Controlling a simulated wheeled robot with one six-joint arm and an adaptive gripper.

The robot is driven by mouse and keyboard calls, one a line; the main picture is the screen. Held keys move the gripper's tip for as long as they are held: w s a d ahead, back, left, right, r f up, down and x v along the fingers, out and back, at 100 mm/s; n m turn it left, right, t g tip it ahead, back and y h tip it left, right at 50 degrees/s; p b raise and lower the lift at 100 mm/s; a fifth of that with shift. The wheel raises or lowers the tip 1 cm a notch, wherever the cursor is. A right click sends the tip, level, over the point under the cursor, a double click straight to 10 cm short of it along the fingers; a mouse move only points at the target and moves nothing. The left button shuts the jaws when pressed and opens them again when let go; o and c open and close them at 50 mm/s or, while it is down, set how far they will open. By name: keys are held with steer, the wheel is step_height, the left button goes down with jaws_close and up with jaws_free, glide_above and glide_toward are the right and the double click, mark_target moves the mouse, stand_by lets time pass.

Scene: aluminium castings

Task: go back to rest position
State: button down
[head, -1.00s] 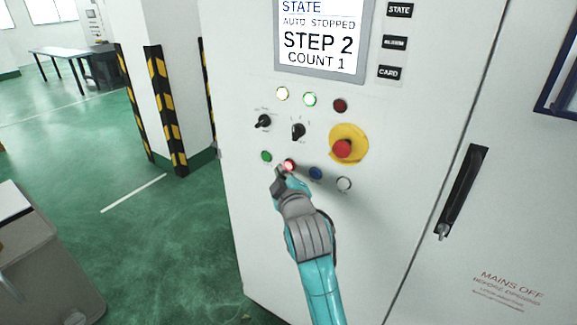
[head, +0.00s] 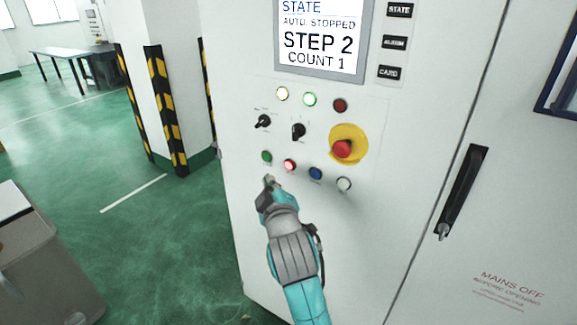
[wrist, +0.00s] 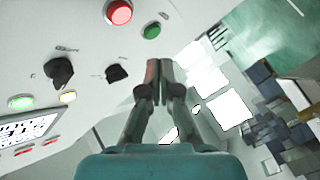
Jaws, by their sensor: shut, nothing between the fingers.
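My gripper (head: 268,180) is shut and empty. In the head view it is in front of the white control cabinet, just below the green button (head: 266,157) and apart from the panel. The lit red button (head: 289,165) is to its upper right and uncovered. The blue button (head: 315,173) and the white button (head: 344,184) are further right. In the wrist view my closed fingers (wrist: 158,64) point past the panel's edge, with the red button (wrist: 119,12) and green button (wrist: 152,31) above them.
The cabinet screen (head: 320,38) reads "AUTO STOPPED, STEP 2, COUNT 1". A red emergency stop (head: 342,149) on a yellow plate and two black selectors sit above the buttons. A grey cart (head: 50,265) stands at lower left. A striped pillar (head: 166,110) is behind; green floor is open between.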

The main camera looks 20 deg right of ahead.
stand_by(0.6)
steer(key=s+f+m+g+y, duration=0.1)
steer(key=s+f+m+y, duration=0.15)
steer(key=s+f, duration=2.05)
steer(key=s+d+m+g, duration=0.1)
steer(key=s+m, duration=0.4)
steer(key=s, duration=2.4)
steer(key=shift+d+r+m, duration=0.2)
steer(key=shift+r+m, duration=0.15)
steer(key=shift+r, duration=0.05)
